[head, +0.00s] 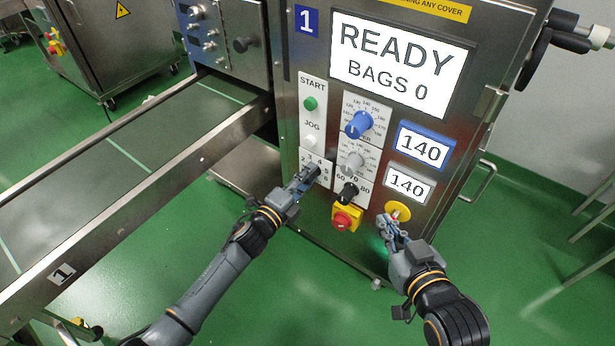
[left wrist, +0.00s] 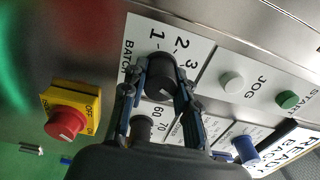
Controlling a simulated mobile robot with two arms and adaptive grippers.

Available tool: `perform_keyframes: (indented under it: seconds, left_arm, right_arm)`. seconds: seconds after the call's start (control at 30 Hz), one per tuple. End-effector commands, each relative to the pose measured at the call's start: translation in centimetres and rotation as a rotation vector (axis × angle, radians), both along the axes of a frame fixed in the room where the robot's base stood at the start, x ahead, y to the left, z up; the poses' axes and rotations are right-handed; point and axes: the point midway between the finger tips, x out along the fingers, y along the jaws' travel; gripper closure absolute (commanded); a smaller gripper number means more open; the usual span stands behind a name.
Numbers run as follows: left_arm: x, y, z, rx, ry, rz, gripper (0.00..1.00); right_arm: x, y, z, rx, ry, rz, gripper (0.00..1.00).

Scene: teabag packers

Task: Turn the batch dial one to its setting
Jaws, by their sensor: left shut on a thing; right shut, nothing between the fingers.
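The batch dial is a black knob on a white plate marked BATCH with numbers around it; it shows in the left wrist view (left wrist: 160,84). My left gripper (head: 308,178) is at this plate, low on the left of the panel. In the left wrist view its fingers (left wrist: 158,88) lie on both sides of the knob and are shut on it. The fingers hide most of the dial in the head view, and I cannot read its setting. My right gripper (head: 389,226) is shut and empty, just below a yellow round part (head: 398,210) on the panel.
Close by are a blue dial (head: 358,124), a grey dial (head: 352,162), a black 60-70-80 dial (head: 348,192) and a red-and-yellow switch (head: 344,219). The screen (head: 400,64) reads READY, BAGS 0. Two displays read 140. A conveyor (head: 120,150) runs along the left.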

Motion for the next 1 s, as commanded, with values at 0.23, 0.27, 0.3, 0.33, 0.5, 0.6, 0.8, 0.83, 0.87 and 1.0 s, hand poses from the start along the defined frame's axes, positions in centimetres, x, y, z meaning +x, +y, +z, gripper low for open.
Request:
perform_keyframes:
  seconds: [0.23,0.27,0.3,0.33,0.5,0.6,0.8,0.83,0.87,1.0]
  left_arm:
    - [-0.1,-0.1,-0.1,0.001,0.002,-0.001,1.0]
    - [-0.1,-0.1,-0.1,0.001,0.002,-0.001,1.0]
    - [-0.1,-0.1,-0.1,0.001,0.002,-0.001,1.0]
    - [-0.1,-0.1,-0.1,0.0,0.002,-0.001,0.66]
    - [-0.1,0.0,-0.1,0.0,0.001,-0.001,0.47]
    - [0.0,0.0,-0.1,0.0,0.001,0.0,0.47]
    - [-0.3,0.3,-0.1,0.001,0.001,0.0,0.47]
    - [-0.5,0.4,-0.1,0.001,0.001,0.0,0.47]
    - [-0.8,0.6,-0.1,0.001,0.002,0.0,0.47]
    - [-2.8,2.0,-0.2,0.002,0.004,0.0,0.47]
  right_arm:
    - [0.0,0.0,0.0,0.0,-0.001,0.0,1.0]
    - [0.0,0.0,0.0,0.0,-0.001,0.0,1.0]
    - [0.0,0.0,0.0,0.0,-0.001,0.0,1.0]
    - [0.0,0.0,0.0,0.0,-0.001,0.0,1.0]
    - [0.0,0.0,0.0,0.0,0.0,0.0,1.0]
    - [0.0,0.0,0.0,0.0,0.0,0.0,1.0]
    - [0.0,0.0,0.0,0.0,0.0,0.0,1.0]
    - [0.0,0.0,0.0,0.0,0.0,0.0,1.0]
    - [0.0,0.0,0.0,0.0,0.0,0.0,1.0]
    - [0.0,0.0,0.0,0.0,0.0,0.0,1.0]
